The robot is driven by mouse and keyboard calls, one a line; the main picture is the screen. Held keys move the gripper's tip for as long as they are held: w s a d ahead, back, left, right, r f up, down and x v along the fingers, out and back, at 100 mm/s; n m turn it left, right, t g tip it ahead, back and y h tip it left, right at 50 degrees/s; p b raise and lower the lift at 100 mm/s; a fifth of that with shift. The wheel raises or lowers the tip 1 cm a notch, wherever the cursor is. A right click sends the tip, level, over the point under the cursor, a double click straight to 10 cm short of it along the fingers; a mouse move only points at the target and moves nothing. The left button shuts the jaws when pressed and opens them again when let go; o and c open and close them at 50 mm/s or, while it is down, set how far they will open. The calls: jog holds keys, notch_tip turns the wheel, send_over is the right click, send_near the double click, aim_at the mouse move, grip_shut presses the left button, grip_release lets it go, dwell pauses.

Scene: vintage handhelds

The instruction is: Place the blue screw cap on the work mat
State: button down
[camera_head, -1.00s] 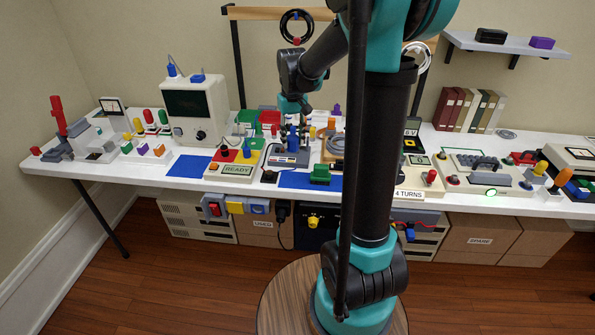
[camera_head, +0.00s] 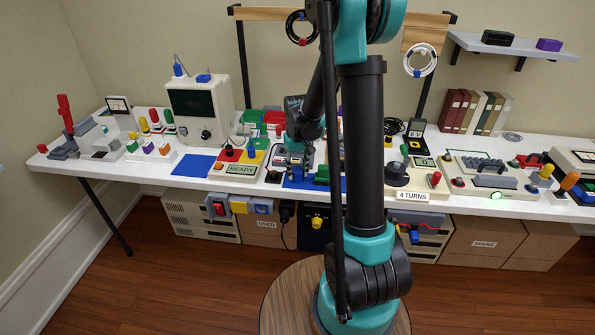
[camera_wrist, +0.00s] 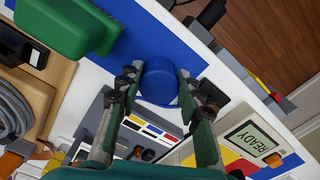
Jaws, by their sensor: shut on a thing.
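My gripper (camera_wrist: 159,88) is shut on the blue screw cap (camera_wrist: 160,80), with one finger on each side of it. In the wrist view the cap overlaps the blue work mat (camera_wrist: 150,27) near the mat's end. I cannot tell whether the cap touches the mat or is just above it. In the head view the mat (camera_head: 300,184) lies at the front of the table, and my gripper (camera_head: 294,168) is over its back left part. The cap is hard to make out there.
A green block (camera_wrist: 65,25) sits on the mat, left of the cap in the wrist view. A grey handheld (camera_wrist: 130,125) with colour stripes lies close by. A READY display unit (camera_head: 240,169) stands left. Another blue mat (camera_head: 192,165) lies clear farther left.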

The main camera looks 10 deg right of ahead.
aim_at(297, 170)
jog(key=shift+f, duration=0.1)
jog(key=c, duration=1)
grip_release()
notch_tip(297, 170, up, 11)
jog(key=s+d+f+t, duration=0.1)
jog(key=s+f, duration=0.1)
jog(key=s, duration=0.5)
jog(key=s+d+f+m+t, duration=0.1)
jog(key=s+f, duration=0.1)
jog(key=s, duration=0.5)
jog(key=s+d+f+t, duration=0.2)
jog(key=s+f, duration=0.1)
jog(key=s, duration=0.4)
jog(key=shift+s+m, duration=0.3)
jog(key=shift+s, duration=0.05)
jog(key=shift+r, duration=0.1)
